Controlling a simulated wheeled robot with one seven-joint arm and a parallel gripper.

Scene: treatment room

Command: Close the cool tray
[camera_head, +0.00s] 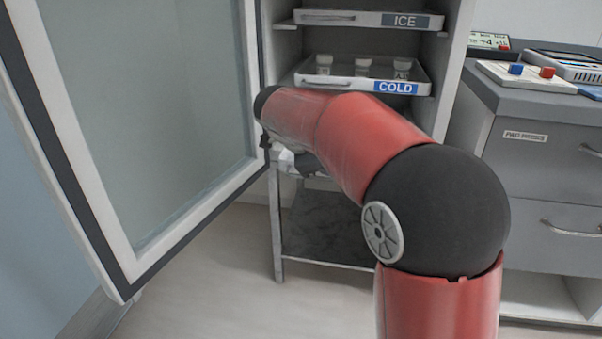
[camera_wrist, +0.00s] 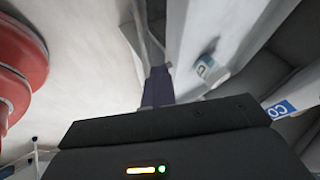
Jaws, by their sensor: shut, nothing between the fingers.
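In the wrist view, a white tray front (camera_wrist: 222,30) carries a pale label whose visible letter looks like C. I take it for the cool tray, but the word is not fully readable. My gripper (camera_wrist: 158,86) is shut and empty, with its dark fingers close beside this white front; I cannot tell whether they touch. In the head view my red arm reaches to the cabinet below the COLD tray (camera_head: 315,82) and hides most of that level, so how far the cool tray stands out is hidden.
The ICE tray (camera_head: 365,19) is at the top of the cabinet. The COLD tray holds several small lidded jars. A glass door (camera_head: 150,110) stands open at left. A lower shelf (camera_head: 335,240) looks empty. A grey drawer unit (camera_head: 545,165) stands at right.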

